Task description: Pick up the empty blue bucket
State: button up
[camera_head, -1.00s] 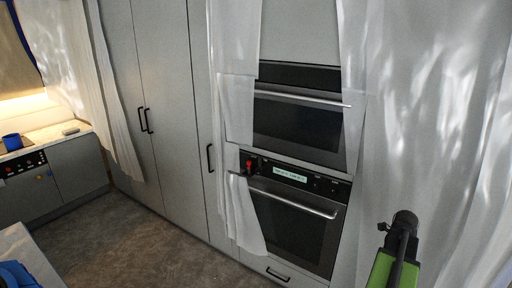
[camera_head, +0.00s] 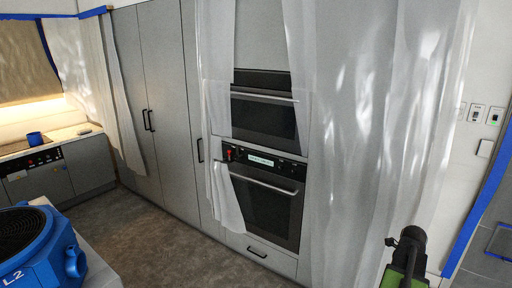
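No blue bucket can be made out for certain in the head view. A small blue vessel (camera_head: 36,137) stands on the far-left counter beside the cooktop; it is too small to tell what it is or whether it is empty. A green and black part of my arm shows at the bottom right. My gripper's fingers do not show, and nothing held is visible.
A large blue fan unit (camera_head: 38,250) marked L2 sits on a pale counter (camera_head: 92,258) at the lower left. Two wall ovens (camera_head: 262,196) and tall grey cabinets (camera_head: 165,110) line the wall, with plastic sheeting (camera_head: 375,130) hanging. The grey floor (camera_head: 150,225) between is clear.

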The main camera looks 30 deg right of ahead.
aim_at(35, 139)
jog(key=z, duration=0.25)
jog(key=i, duration=2.75)
jog(key=u, duration=1.05)
jog(key=i, duration=7.7)
